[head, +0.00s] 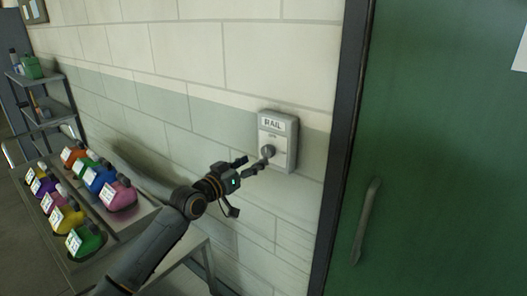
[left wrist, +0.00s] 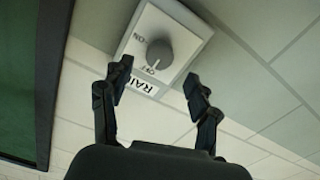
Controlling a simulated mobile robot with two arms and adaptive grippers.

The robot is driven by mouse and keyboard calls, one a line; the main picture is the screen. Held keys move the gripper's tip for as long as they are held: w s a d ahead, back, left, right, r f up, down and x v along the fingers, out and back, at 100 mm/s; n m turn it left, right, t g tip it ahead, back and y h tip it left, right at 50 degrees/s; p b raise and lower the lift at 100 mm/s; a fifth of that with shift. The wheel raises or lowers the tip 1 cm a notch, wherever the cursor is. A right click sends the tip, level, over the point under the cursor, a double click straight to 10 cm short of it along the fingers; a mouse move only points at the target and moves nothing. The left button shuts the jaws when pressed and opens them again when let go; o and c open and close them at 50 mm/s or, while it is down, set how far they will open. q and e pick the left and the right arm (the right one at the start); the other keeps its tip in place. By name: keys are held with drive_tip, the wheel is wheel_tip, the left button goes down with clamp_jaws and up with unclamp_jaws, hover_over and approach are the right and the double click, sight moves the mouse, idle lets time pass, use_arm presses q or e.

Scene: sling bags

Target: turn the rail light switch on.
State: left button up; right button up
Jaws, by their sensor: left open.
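The rail light switch (head: 290,151) is a pale wall box labelled RAIL, with a round grey knob (head: 268,150), beside the green door. In the left wrist view the switch box (left wrist: 186,27) appears upside down, with small lettering around its knob (left wrist: 160,53). A small light mark on the knob appears to face the OFF lettering. My left gripper (head: 252,166) is at the switch, pointing toward the knob. In the left wrist view its fingers (left wrist: 158,76) are open and empty, with the knob beyond and between the tips. Contact cannot be told. My right gripper is out of view.
The green door (head: 440,130) with its handle (head: 366,220) and dark frame (head: 342,140) is right of the switch. A table with several colourful bags (head: 118,195) stands at the left, near a shelf (head: 45,105). The wall around the switch is bare.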

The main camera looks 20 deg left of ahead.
sight(266, 154)
use_arm(q)
drive_tip(key=x, duration=0.6)
drive_tip(key=shift+p, duration=0.35)
drive_tip(key=c, duration=1.2)
